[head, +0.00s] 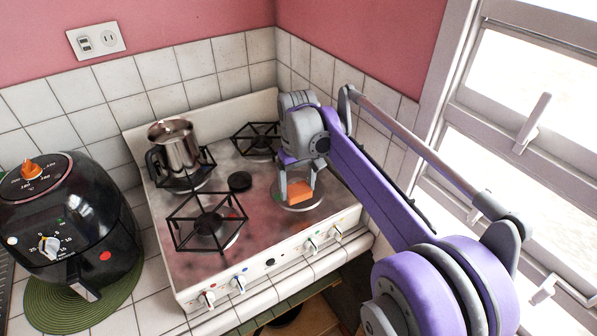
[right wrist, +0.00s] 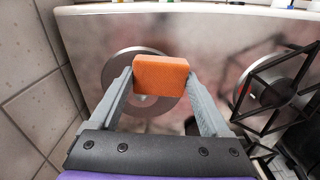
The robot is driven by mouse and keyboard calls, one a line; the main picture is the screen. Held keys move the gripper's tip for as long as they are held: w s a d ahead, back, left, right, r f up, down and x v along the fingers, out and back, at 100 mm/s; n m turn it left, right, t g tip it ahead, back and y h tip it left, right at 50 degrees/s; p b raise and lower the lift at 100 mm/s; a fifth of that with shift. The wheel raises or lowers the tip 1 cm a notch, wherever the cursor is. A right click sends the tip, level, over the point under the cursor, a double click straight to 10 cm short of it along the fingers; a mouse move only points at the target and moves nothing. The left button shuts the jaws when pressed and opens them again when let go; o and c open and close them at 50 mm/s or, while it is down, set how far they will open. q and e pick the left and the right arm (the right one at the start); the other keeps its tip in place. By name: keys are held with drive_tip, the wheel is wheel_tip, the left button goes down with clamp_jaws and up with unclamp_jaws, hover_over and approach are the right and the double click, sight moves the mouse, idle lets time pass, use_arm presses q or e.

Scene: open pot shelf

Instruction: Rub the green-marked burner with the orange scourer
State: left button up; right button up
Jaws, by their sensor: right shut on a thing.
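The orange scourer (head: 300,192) is a small block between the fingers of my right gripper (head: 299,186), which is shut on it. The right wrist view shows the scourer (right wrist: 161,75) held at both ends. Under it is the front right burner (head: 303,206), a round metal plate without a grate, partly hidden by the scourer and fingers. The plate also shows behind the scourer in the right wrist view (right wrist: 115,72). My left gripper is not in view.
A grated burner (head: 207,224) stands at the front left of the stove (head: 262,232), another (head: 257,141) at the back right. A metal pot (head: 175,147) stands on the back left burner. A black air fryer (head: 68,215) is at left; tiled walls and a window are at right.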

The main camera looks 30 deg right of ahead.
drive_tip(key=r, duration=0.2)
drive_tip(key=r+p, duration=0.1)
drive_tip(key=shift+a, duration=0.25)
drive_tip(key=shift+d+r, duration=0.15)
drive_tip(key=shift+r, duration=0.45)
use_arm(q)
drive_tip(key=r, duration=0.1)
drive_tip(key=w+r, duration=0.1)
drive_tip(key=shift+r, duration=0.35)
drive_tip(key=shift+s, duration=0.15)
use_arm(e)
drive_tip(key=shift+s, duration=0.1)
